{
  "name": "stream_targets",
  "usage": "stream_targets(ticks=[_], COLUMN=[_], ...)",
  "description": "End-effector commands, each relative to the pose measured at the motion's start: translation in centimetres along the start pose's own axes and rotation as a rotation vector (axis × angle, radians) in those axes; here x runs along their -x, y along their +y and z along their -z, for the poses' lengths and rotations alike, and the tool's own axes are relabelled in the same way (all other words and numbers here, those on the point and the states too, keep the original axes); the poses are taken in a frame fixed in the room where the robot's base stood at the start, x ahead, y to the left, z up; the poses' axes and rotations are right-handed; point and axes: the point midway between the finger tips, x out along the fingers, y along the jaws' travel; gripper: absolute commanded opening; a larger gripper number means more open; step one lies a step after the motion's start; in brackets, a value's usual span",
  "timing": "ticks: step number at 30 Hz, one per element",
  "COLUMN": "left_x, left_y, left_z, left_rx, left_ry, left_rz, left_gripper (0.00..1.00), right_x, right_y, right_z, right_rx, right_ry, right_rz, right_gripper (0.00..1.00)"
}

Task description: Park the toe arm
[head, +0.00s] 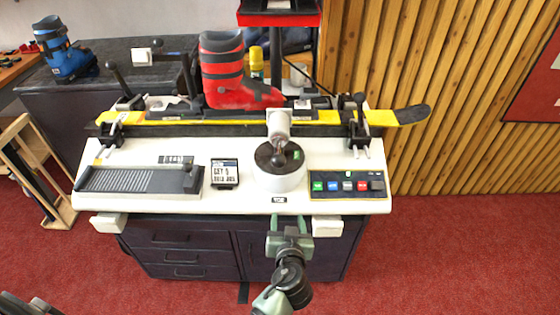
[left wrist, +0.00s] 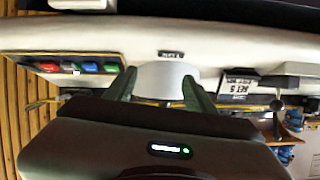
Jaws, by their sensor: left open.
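A round white housing (head: 281,180) with a dark top disc and a black ball knob (head: 279,161) stands on the front right of the white bench (head: 140,147). A short pale arm (head: 278,124) rises behind the knob towards the toe of the red boot (head: 224,75). I take this to be the toe arm. My left gripper (head: 289,222) is open and empty, just in front of the bench's front edge, below the housing. In the left wrist view its fingers (left wrist: 158,77) are apart, with the white housing (left wrist: 166,78) beyond them. My right gripper is not seen.
A yellow ski (head: 200,119) lies along the back of the bench between dark clamps. A button panel (head: 347,185) is at right; a small display (head: 224,173) and a ribbed grey tray (head: 140,180) are at left. Red carpet (head: 450,240) is clear at right.

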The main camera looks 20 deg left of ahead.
Motion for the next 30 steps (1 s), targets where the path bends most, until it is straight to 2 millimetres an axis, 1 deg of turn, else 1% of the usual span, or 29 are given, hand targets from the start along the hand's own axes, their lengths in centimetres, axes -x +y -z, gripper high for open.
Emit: stream_targets(ticks=[1, 3, 6, 9, 11, 13, 18, 24, 27, 30], left_x=[0.7, 2.1, 4.1, 5.1, 5.1, 4.6, 2.1, -0.6, -1.4, -1.7], left_y=[-0.4, -1.5, -2.9, -3.8, -4.1, -4.3, -4.8, -5.4, -5.5, -5.6], left_z=[4.3, 9.3, 13.9, 16.2, 16.9, 17.3, 18.4, 19.1, 19.2, 19.2], left_rx=[0.078, 0.175, 0.282, 0.336, 0.348, 0.348, 0.344, 0.344, 0.345, 0.346], left_ry=[0.096, 0.207, 0.318, 0.375, 0.388, 0.391, 0.390, 0.388, 0.387, 0.386], left_rz=[0.036, 0.081, 0.124, 0.146, 0.150, 0.151, 0.150, 0.148, 0.149, 0.149], left_gripper=[0.55, 0.55, 0.55, 0.55, 0.55, 0.55, 0.55, 0.55, 0.55, 0.55], right_x=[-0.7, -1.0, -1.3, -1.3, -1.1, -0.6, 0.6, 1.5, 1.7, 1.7], right_y=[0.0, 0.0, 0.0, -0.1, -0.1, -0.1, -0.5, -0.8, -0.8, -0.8], right_z=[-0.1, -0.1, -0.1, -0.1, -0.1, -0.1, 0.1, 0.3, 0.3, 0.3], right_rx=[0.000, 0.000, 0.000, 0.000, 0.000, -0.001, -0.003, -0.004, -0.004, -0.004], right_ry=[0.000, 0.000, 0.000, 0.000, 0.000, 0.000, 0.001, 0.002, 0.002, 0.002], right_rz=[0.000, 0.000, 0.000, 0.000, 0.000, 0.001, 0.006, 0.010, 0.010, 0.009], right_gripper=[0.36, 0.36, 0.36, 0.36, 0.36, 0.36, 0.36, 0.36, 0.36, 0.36])
